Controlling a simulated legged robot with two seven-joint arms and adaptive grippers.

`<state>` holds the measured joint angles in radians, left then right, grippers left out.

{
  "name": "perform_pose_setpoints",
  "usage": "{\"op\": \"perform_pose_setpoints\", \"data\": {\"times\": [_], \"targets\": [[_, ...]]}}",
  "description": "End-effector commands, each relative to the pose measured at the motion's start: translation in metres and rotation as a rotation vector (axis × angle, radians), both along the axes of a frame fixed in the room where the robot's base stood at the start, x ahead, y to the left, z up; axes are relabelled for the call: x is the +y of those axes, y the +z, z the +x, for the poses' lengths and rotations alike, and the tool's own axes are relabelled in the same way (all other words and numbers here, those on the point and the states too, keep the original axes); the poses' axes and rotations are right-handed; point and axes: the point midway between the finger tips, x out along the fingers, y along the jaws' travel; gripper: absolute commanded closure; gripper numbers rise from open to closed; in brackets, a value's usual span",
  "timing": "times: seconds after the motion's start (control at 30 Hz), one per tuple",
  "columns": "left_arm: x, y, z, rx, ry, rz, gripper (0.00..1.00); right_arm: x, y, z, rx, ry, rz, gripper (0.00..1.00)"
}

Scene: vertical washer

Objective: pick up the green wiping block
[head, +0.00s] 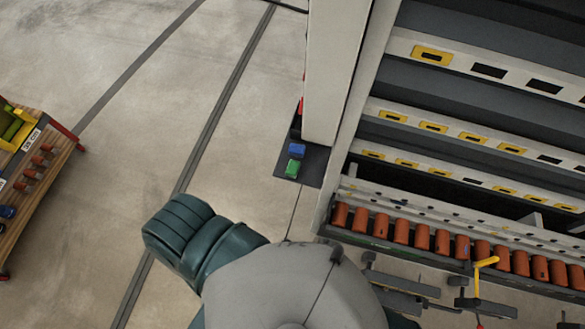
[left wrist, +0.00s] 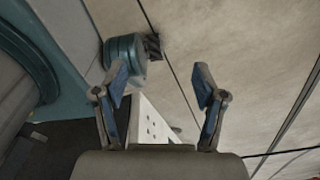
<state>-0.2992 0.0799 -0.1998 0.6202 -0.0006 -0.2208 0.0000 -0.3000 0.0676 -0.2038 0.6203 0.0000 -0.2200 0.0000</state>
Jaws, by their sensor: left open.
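A small green block (head: 292,168) lies on a dark plate (head: 312,165) at the foot of a pale upright post in the head view. A blue block (head: 297,150) sits just behind it. My left gripper (left wrist: 160,72) shows in the left wrist view with its two fingers spread and nothing between them. The green block cannot be made out in the left wrist view. Neither gripper can be made out in the head view.
A tall rack (head: 470,140) with yellow-framed slots and a row of orange cylinders (head: 421,236) stands at the right. A wooden cart (head: 40,190) with a yellow bin (head: 18,128) is at the far left. The floor between them is clear.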

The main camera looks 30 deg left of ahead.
Motion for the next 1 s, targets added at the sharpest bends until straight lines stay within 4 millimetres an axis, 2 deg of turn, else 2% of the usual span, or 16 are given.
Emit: {"op": "perform_pose_setpoints", "data": {"times": [0.1,0.13,0.17,0.23,0.33,0.43,0.57,0.6,0.7,0.8,1.0], "targets": [[-0.001,0.0,0.0,0.0,0.0,-0.001,0.29,-0.007,0.0,0.0,0.0,0.001,-0.007,1.0],[-0.001,0.0,0.0,0.0,0.001,-0.001,0.23,-0.008,0.0,0.0,0.0,0.002,-0.009,1.0],[0.0,0.0,-0.001,0.0,0.001,-0.001,0.23,-0.01,0.0,0.0,0.0,0.002,-0.011,1.0],[-0.002,0.003,0.007,-0.006,0.002,-0.001,0.23,-0.013,0.0,0.0,0.0,0.002,-0.015,1.0],[-0.007,0.014,0.033,-0.023,0.006,-0.006,0.23,-0.017,0.002,0.0,0.0,0.001,-0.021,1.0],[-0.015,0.041,0.077,-0.05,0.01,-0.011,0.23,-0.02,0.003,0.0,-0.001,0.001,-0.023,1.0],[-0.025,0.1,0.135,-0.085,0.018,-0.015,0.23,-0.019,0.006,0.001,-0.001,0.001,-0.023,1.0],[-0.027,0.121,0.151,-0.096,0.021,-0.016,0.23,-0.018,0.006,0.001,-0.001,0.0,-0.021,1.0],[-0.031,0.179,0.181,-0.122,0.027,-0.019,0.23,-0.014,0.008,0.001,0.0,0.0,-0.016,1.0],[-0.034,0.234,0.199,-0.146,0.033,-0.021,0.23,-0.007,0.009,0.001,-0.001,-0.003,-0.009,1.0],[-0.036,0.336,0.224,-0.207,0.05,-0.028,0.23,-0.003,0.011,0.001,-0.001,-0.002,-0.004,1.0]]}}
